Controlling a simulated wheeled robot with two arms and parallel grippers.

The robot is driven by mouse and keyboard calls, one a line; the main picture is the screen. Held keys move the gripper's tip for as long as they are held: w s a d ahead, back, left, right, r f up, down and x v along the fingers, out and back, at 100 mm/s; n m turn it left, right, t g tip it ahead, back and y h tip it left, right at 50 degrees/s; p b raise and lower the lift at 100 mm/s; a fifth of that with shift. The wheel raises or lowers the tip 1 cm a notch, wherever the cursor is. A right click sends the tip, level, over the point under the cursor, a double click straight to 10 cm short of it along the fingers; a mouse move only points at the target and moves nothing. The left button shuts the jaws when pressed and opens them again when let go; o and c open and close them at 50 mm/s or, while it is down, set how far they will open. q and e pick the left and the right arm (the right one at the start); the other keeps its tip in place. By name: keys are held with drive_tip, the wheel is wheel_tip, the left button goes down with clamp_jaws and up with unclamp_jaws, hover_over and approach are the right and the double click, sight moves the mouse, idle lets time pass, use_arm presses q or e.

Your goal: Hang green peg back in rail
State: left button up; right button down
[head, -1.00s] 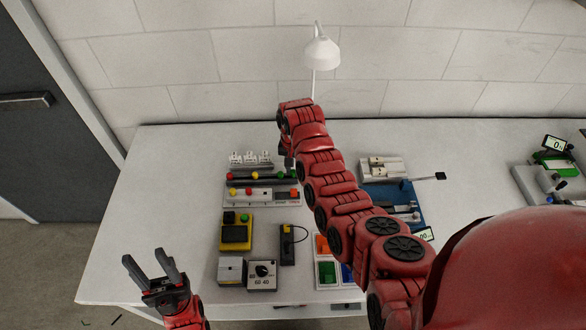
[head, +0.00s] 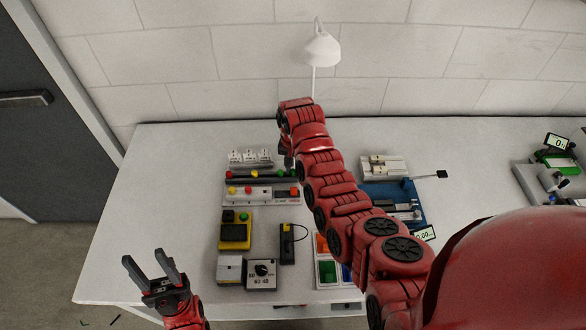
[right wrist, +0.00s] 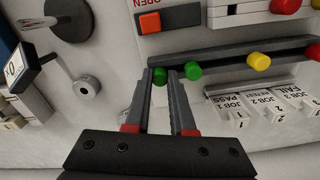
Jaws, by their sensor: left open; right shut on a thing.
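A green peg (right wrist: 160,76) shows between the fingertips of my right gripper (right wrist: 161,75), which is shut on it. It is beside the end of the dark rail (right wrist: 230,68); I cannot tell whether it is seated. A second green peg (right wrist: 192,70) is just outside the right-hand finger, on the rail. A yellow peg (right wrist: 258,60) and a red peg (right wrist: 314,52) are further along. In the head view the rail (head: 265,180) lies at the back of the bench and my arm hides the right gripper's tips. My left gripper (head: 146,258) is open and empty at the front left.
White labelled blocks (head: 250,157) stand behind the rail, and a grey box with coloured buttons (head: 260,195) stands in front. A lamp (head: 321,52) stands behind. The bench's left side is clear.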

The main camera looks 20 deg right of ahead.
drive_tip(key=c, duration=0.7)
unclamp_jaws()
drive_tip(key=shift+r+b, duration=0.3)
drive_tip(key=shift+r, duration=0.15)
wheel_tip(320, 180, up, 4)
drive_tip(key=shift+f, duration=0.1)
wheel_tip(320, 180, up, 13)
drive_tip(key=p, duration=0.4)
drive_tip(key=shift+f+p, duration=0.15)
drive_tip(key=shift+p, duration=0.2)
